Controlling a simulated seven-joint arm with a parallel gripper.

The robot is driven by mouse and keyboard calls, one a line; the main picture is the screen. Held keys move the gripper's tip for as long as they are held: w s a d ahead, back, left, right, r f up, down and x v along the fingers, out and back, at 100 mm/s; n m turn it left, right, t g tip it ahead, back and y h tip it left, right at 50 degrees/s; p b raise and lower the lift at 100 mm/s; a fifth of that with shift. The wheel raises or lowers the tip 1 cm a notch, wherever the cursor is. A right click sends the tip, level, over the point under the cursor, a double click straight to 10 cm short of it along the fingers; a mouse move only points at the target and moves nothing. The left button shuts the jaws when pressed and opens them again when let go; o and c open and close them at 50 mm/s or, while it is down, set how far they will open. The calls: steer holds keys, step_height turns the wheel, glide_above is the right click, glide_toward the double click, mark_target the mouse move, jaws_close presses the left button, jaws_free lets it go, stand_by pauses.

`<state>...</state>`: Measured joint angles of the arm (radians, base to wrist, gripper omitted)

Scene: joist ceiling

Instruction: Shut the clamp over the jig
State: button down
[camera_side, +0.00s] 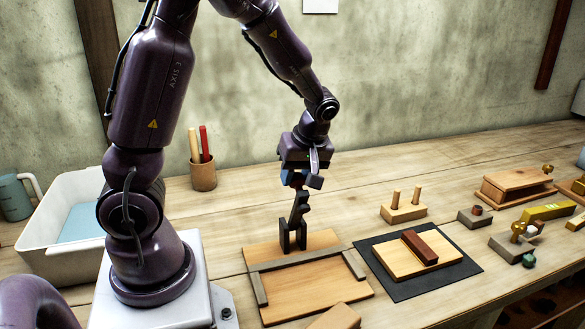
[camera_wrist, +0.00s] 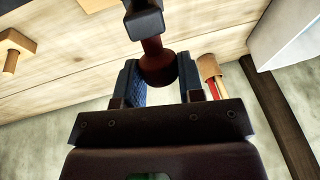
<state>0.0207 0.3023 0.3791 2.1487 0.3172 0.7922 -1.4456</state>
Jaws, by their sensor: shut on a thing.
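The jig (camera_side: 322,283) is a light wooden board with grey strips along its edges, lying on the bench. The clamp (camera_side: 298,228) stands at the jig's back edge, its dark lever raised nearly upright above its forked base. My gripper (camera_side: 301,180) is at the top of the lever, shut on the clamp's dark red knob. In the wrist view my gripper (camera_wrist: 158,68) has its two blue-lined fingers on either side of the round red knob (camera_wrist: 158,66), with the dark lever (camera_wrist: 145,22) beyond. The fingers partly hide the knob in the side view.
A black mat (camera_side: 400,289) with a board and brown block lies right of the jig. A peg block (camera_side: 404,213) stands behind it. A white tub (camera_side: 62,252) and pen cup (camera_side: 203,177) are left. Several wooden and metal fixtures fill the right side.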

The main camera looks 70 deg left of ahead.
mark_target(304, 208)
steer(key=d+f, duration=0.1)
steer(key=d, duration=0.1)
steer(key=d+y, duration=0.1)
steer(key=d, duration=0.1)
steer(key=d+f+y, duration=0.1)
steer(key=d, duration=0.2)
steer(key=shift+s+f, duration=0.15)
steer(key=shift+f, duration=0.2)
steer(key=d+f+y, duration=0.5)
steer(key=f, duration=0.2)
steer(key=shift+d+f+n+g, duration=0.2)
steer(key=shift+n+g, duration=0.1)
steer(key=c, duration=0.8)
jaws_free()
steer(key=v, duration=1.3)
steer(key=shift+a, duration=0.1)
